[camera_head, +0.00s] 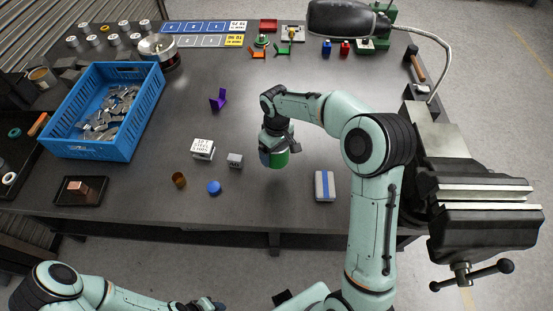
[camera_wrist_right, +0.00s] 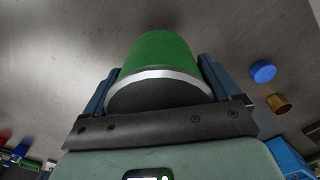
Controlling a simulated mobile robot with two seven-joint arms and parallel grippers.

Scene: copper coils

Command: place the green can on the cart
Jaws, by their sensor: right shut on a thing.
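The green can (camera_head: 281,160) is held by my right gripper (camera_head: 274,152) over the front middle of the dark workbench. In the right wrist view the green can (camera_wrist_right: 160,55), with a silver rim and dark end, sits between the two blue fingers of my right gripper (camera_wrist_right: 158,85). The gripper is shut on it. I cannot tell whether the can touches the bench. My left gripper (camera_head: 207,304) is at the bottom edge, low in front of the bench, partly cut off; its fingers are unclear. I cannot make out the cart for certain.
A blue crate (camera_head: 146,110) of metal parts stands left on the workbench (camera_head: 240,212). A blue cap (camera_head: 214,187), a copper cup (camera_head: 179,180), small blocks (camera_head: 203,148) and a grey-blue box (camera_head: 325,186) lie near the can. A vise (camera_head: 480,205) is at right.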

